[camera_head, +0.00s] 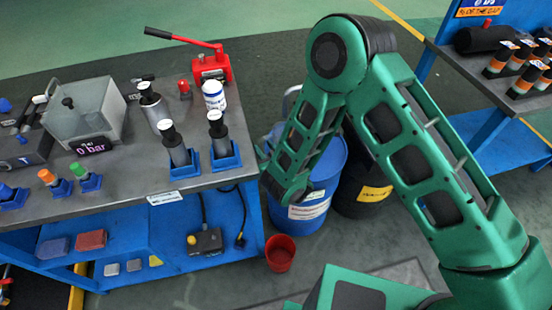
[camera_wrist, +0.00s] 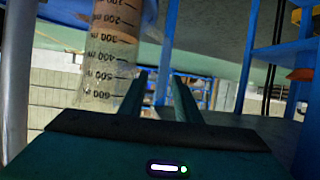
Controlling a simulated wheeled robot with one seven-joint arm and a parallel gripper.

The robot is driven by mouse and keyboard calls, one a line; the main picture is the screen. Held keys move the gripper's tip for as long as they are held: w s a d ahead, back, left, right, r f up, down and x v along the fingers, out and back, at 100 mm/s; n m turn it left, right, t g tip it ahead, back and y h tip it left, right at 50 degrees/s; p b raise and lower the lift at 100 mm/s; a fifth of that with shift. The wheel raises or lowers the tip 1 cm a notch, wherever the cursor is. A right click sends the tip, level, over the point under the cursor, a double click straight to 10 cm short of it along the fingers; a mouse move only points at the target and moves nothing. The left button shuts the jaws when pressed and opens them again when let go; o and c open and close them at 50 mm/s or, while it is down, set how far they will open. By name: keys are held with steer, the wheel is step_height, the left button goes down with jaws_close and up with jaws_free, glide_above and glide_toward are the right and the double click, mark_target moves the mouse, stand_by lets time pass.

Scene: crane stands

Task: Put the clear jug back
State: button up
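The clear jug (camera_wrist: 108,50) shows at the upper left of the wrist view, with dark graduation marks that read upside down. It is cut off by the top edge. My gripper (camera_wrist: 160,84) has its two dark fingers apart with nothing visible between them. The jug is to the left of the fingers, and I cannot tell how far beyond them. In the head view my green arm hangs over the blue drum (camera_head: 322,190), and my fingers cannot be made out. A pale curved edge behind the arm may be the jug; I cannot tell.
A grey workbench (camera_head: 120,165) at left carries a clear tank (camera_head: 85,112), a red hand pump (camera_head: 210,66) and several dark cylinders in blue holders. A black drum (camera_head: 362,190) stands beside the blue one. A red bucket (camera_head: 281,252) is on the floor. Another bench (camera_head: 480,85) is at right.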

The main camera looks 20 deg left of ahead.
steer(key=v, duration=0.9)
stand_by(0.3)
steer(key=shift+s, duration=0.15)
stand_by(0.3)
